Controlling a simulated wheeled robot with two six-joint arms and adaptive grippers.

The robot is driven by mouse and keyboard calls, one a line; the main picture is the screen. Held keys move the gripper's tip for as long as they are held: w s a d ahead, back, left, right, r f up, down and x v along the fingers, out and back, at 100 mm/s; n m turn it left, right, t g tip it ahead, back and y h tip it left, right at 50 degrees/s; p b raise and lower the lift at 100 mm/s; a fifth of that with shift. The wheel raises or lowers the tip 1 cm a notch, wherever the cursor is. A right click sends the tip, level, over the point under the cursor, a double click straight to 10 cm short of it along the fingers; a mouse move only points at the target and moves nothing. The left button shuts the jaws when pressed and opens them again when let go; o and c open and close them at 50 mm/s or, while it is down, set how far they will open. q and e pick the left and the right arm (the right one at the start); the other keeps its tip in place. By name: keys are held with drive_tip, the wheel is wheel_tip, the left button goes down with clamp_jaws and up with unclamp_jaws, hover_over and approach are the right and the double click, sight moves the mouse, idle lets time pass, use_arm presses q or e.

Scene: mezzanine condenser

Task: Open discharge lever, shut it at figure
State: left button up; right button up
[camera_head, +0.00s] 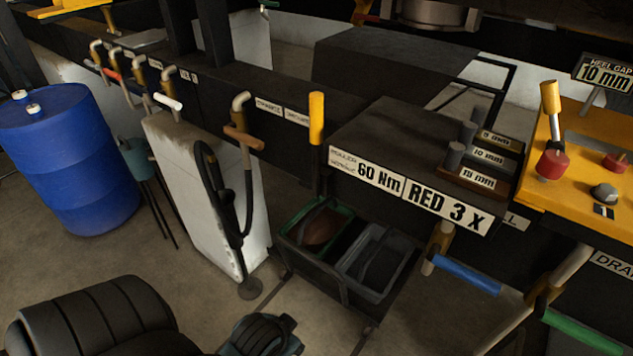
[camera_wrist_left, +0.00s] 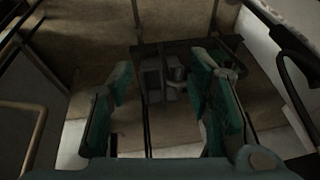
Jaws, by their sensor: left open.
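In the head view, a yellow upright lever handle (camera_head: 316,118) stands beside small label plates (camera_head: 297,116) on the dark beam; their lettering is too small to read surely. A wooden T-handle (camera_head: 243,137) on a bent pipe is left of it. My left gripper (camera_wrist_left: 160,70) shows in the left wrist view with its two teal fingers spread and nothing held between them. Grey block-like shapes and a dark frame lie beyond the fingers, apart from them. In the head view, dark parts of my arm are at the bottom left. My right gripper is not in view.
A sign reading "60 Nm" and "RED 3 X" (camera_head: 408,194) fronts the dark bench. A "HEEL GAP 10 mm" display (camera_head: 605,73) stands at right above the yellow panel (camera_head: 575,140). A bin cart (camera_head: 345,278), white tank (camera_head: 185,185) and blue drum (camera_head: 75,160) stand below.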

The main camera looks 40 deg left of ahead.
use_arm(q)
drive_tip(key=w+a+r+n+t+y, duration=0.2)
drive_tip(key=w+a+r+t, duration=0.15)
drive_tip(key=w+r, duration=0.6)
drive_tip(key=w+a+r+n+t+y, duration=0.3)
drive_tip(key=w+r, duration=0.4)
drive_tip(key=r, duration=0.6)
drive_tip(key=n+t+y, duration=0.3)
drive_tip(key=t+y, duration=0.1)
approach(316, 109)
drive_tip(key=p+x, duration=0.1)
drive_tip(key=x, duration=1)
drive_tip(key=shift+w+a, duration=0.15)
drive_tip(key=shift+w, duration=0.1)
drive_tip(key=shift+c, duration=0.3)
clamp_jaws()
